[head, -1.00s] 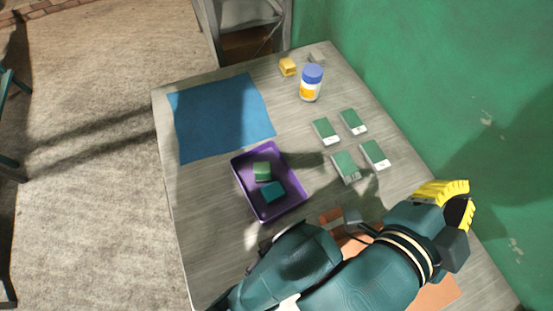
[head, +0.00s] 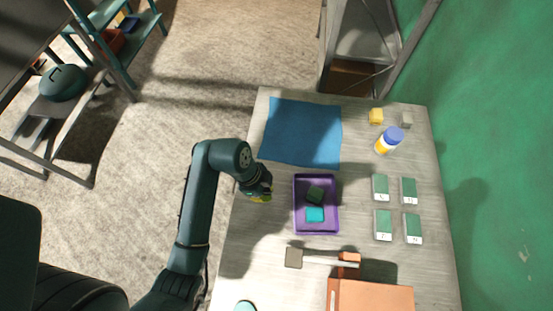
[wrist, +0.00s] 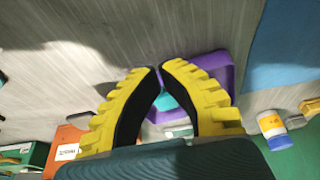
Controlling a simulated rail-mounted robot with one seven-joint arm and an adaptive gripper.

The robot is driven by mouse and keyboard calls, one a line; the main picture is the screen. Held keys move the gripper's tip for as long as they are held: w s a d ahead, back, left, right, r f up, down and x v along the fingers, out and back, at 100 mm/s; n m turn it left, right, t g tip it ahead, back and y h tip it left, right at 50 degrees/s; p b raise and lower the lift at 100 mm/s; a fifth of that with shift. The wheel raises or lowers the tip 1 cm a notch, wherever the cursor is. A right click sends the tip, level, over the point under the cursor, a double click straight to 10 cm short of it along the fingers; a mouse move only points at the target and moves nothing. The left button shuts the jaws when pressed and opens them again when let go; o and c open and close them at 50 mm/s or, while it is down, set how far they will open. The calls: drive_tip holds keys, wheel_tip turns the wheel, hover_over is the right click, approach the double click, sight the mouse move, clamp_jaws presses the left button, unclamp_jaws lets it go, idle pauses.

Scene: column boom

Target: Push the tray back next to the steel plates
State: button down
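The purple tray (head: 316,233) lies flat on the grey table, just below the blue mat in the head view. It holds a dark green block (head: 315,195) and a teal block (head: 315,214). My gripper (head: 264,196) is left of the tray, apart from it. In the wrist view my gripper's yellow fingers (wrist: 160,68) have their tips together with nothing between them. The tray (wrist: 213,68) shows behind them, partly hidden. To the tray's right are several flat green-topped pieces (head: 382,224) with pale edges; I cannot tell whether these are the steel plates.
The blue mat (head: 303,133) is above the tray. A blue-capped bottle (head: 387,141), a yellow block (head: 376,116) and a grey block (head: 406,119) stand at the upper right. A hammer-like tool (head: 320,258) and an orange box (head: 370,296) are below. Bare table separates the tray and green pieces.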

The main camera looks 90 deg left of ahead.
sight(289, 206)
drive_tip(key=b+x, duration=0.1)
drive_tip(key=x, duration=0.6)
drive_tip(key=shift+w+f, duration=0.1)
drive_tip(key=shift+f, duration=0.3)
drive_tip(key=w, duration=0.3)
drive_tip(key=shift+w+d+f, duration=0.15)
drive_tip(key=shift+w+d, duration=0.05)
drive_tip(key=shift+w, duration=0.35)
